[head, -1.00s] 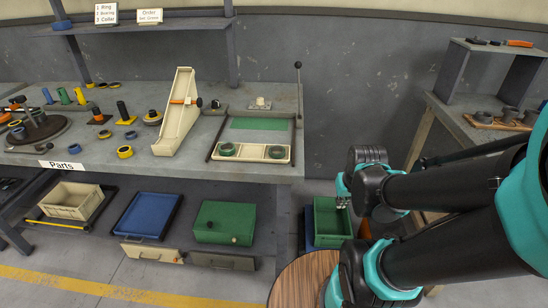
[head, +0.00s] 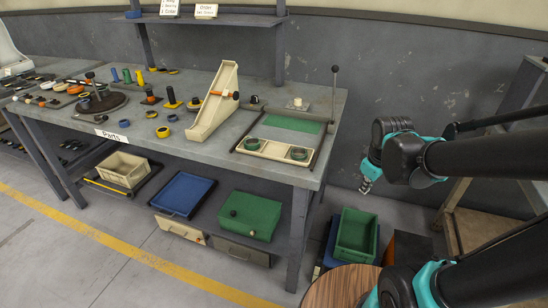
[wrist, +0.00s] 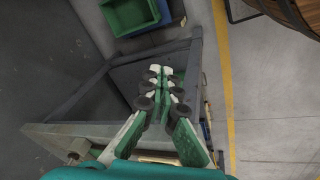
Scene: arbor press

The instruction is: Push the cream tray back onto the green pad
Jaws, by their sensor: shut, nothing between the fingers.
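The cream tray (head: 275,150) lies at the front right of the workbench, between two dark rails, with two green rings (head: 252,144) seated in it. The green pad (head: 292,123) lies just behind the tray and is bare. My gripper (head: 366,186) hangs in the air to the right of the bench, apart from the tray, at about the height of the bench top or lower. In the wrist view its fingers (wrist: 163,80) are together with nothing between them. The wrist view does not clearly show the tray or the pad.
A lever post (head: 334,95) stands at the bench's right end. A cream sloped stand (head: 214,105) is left of the tray. A green crate (head: 356,236) sits on the floor below my gripper, and a round wooden top (head: 340,288) is in front. The shelf below the bench holds a green box (head: 250,216).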

